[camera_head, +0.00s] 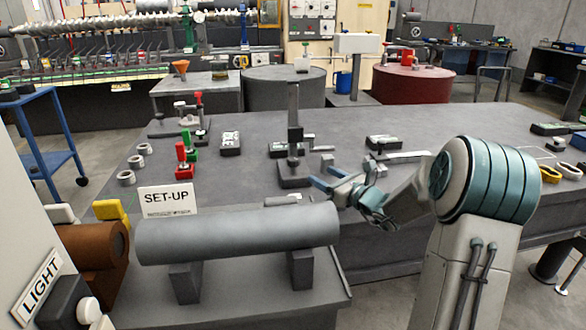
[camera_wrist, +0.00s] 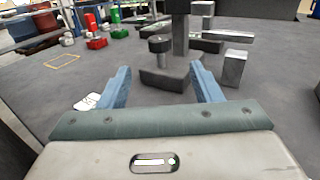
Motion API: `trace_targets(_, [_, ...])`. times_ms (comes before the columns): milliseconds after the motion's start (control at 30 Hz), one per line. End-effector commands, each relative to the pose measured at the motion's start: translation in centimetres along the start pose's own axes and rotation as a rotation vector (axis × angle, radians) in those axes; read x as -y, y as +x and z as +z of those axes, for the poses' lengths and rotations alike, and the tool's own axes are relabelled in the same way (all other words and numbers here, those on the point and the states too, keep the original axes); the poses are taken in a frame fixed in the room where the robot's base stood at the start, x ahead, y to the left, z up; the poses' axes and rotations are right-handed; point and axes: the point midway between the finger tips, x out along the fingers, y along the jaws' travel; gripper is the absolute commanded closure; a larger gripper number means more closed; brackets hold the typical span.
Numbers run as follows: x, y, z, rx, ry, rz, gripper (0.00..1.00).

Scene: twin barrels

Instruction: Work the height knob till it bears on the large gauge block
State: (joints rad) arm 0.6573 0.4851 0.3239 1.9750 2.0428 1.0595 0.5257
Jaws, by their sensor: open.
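The height stand (camera_head: 294,120) has a dark base and a tall post on the grey table. The height knob (camera_wrist: 160,44), a round dark-topped knob on a short stem, rises from the base in front of the post; it also shows small in the head view (camera_head: 293,162). A plain grey upright block (camera_wrist: 235,67), perhaps the large gauge block, stands right of the base, apart from it. My gripper (camera_wrist: 161,72) is open and empty, its blue fingers short of the base with the knob between them in the picture. In the head view my gripper (camera_head: 327,177) is at the table's near edge.
A long grey cylinder (camera_head: 240,232) lies on supports in front, beside a SET-UP sign (camera_head: 168,200). Red and green clamps (camera_head: 185,150) and dark boxed instruments (camera_head: 230,143) stand to the left. Flat dark pieces (camera_wrist: 222,39) lie behind the block. The tabletop left of the stand is partly clear.

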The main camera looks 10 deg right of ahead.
Motion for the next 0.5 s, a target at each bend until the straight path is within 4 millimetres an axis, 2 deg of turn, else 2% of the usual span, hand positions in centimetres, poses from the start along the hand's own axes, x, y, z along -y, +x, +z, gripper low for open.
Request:
trace_targets(167, [-0.2,2.3,-0.1,0.002,0.002,0.005,0.41])
trace_targets(500, [-0.3,9.6,-0.1,0.002,0.001,0.007,0.41])
